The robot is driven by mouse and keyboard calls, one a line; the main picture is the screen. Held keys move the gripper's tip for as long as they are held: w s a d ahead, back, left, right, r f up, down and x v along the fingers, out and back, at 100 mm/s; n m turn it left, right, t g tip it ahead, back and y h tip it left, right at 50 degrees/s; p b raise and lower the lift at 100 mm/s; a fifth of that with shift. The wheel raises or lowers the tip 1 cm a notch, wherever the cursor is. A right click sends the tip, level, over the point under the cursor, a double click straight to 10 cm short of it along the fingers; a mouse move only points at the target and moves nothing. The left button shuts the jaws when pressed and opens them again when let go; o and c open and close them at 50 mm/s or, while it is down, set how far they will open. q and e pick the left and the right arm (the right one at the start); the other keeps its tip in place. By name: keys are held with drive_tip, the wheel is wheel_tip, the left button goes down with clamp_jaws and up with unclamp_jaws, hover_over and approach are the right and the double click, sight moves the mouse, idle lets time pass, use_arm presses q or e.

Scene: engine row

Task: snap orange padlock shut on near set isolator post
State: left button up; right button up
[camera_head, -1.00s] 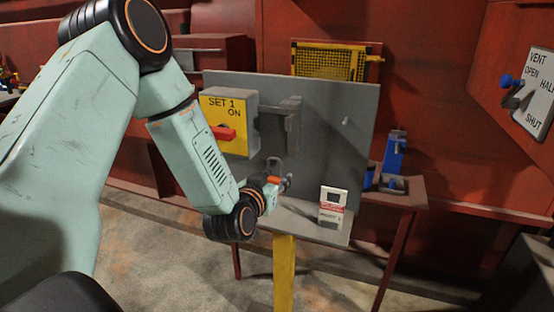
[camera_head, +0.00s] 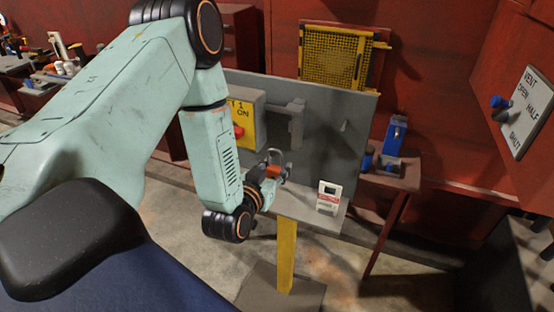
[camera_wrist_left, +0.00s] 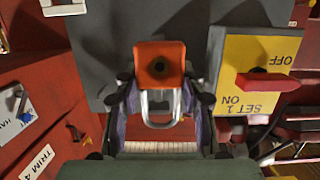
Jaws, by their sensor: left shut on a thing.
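My left gripper (camera_head: 270,177) is shut on the orange padlock (camera_head: 272,171), in front of the grey panel's lower part. In the left wrist view the padlock's orange body (camera_wrist_left: 160,65) sits between the fingers, with its silver shackle (camera_wrist_left: 160,118) toward the wrist. I cannot tell whether the shackle is latched. The yellow SET 1 isolator box (camera_head: 248,110) is on the panel, partly hidden by my arm in the head view. A grey bracket (camera_head: 292,122) is beside the box. The padlock is below and apart from the bracket.
A white and red card (camera_head: 329,196) stands on the panel's ledge (camera_head: 300,213). A yellow post (camera_head: 286,255) supports the panel. A blue device (camera_head: 396,135) stands on a red table to the right. The VENT plate (camera_head: 527,110) is farther right.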

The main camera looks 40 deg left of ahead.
sight(296, 130)
use_arm(q)
wheel_tip(296, 130, up, 2)
drive_tip(key=shift+w+d+r, duration=0.1)
drive_tip(key=shift+d+r, duration=0.05)
drive_tip(key=shift+r, duration=0.1)
drive_tip(key=shift+w+d+r, duration=0.1)
drive_tip(key=shift+w+r, duration=0.25)
drive_tip(key=shift+r, duration=0.45)
use_arm(e)
drive_tip(key=shift+w+d+r, duration=0.2)
drive_tip(key=shift+r, duration=0.05)
use_arm(q)
drive_tip(key=shift+s+a, duration=0.1)
drive_tip(key=shift+a, duration=0.1)
use_arm(e)
drive_tip(key=shift+a+r, duration=0.1)
use_arm(q)
drive_tip(key=shift+x, duration=0.9)
drive_tip(key=shift+r+b+x, duration=0.15)
drive_tip(key=shift+b+x, duration=0.15)
drive_tip(key=shift+x, duration=0.45)
drive_tip(key=shift+r+b+x, duration=0.15)
drive_tip(key=shift+b+x, duration=0.15)
drive_tip(key=shift+x, duration=0.4)
use_arm(e)
drive_tip(key=shift+f, duration=0.5)
